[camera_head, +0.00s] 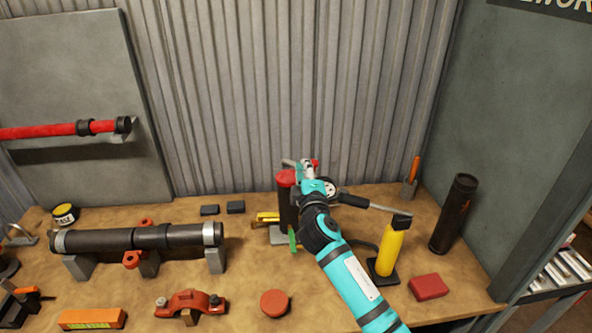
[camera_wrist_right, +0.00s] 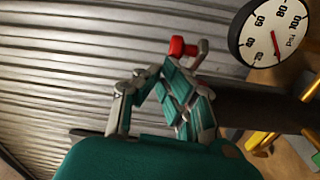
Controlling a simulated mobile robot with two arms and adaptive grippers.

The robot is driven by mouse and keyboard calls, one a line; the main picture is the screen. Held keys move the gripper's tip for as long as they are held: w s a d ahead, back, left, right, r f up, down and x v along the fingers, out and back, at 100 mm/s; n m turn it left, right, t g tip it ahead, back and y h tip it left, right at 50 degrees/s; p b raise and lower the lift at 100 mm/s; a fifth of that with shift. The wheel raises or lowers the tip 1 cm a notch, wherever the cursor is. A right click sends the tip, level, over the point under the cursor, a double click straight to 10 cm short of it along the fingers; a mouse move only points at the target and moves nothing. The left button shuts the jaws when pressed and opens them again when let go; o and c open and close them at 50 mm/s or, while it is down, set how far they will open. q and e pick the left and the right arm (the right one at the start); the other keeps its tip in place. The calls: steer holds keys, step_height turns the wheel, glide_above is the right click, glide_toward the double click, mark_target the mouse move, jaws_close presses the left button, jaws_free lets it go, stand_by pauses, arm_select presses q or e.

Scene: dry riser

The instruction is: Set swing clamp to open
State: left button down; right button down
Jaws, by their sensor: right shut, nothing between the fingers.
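My right gripper (camera_head: 302,172) reaches over the bench from the lower right, at the top of a dark upright cylinder with a red cap (camera_head: 286,178). Its fingers are shut and empty; they also show in the wrist view (camera_wrist_right: 157,78). A red knob on a grey metal arm (camera_wrist_right: 181,47) stands just beyond the fingertips in the wrist view, with a small gap visible. It may be part of the swing clamp, but I cannot tell its position for certain. The gripper partly hides the cylinder top in the head view. My left gripper is not in view.
A round pressure gauge (camera_wrist_right: 272,32) is close to the right fingers. A dark-handled grey lever (camera_head: 372,205) and a yellow bottle (camera_head: 390,248) stand to the right. A black pipe on supports (camera_head: 185,236) lies left; a red coupling (camera_head: 190,303) is in front. Corrugated wall (camera_head: 250,90) stands behind.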

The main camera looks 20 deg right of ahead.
steer(key=shift+w+d, duration=0.15)
steer(key=shift+d, duration=0.8)
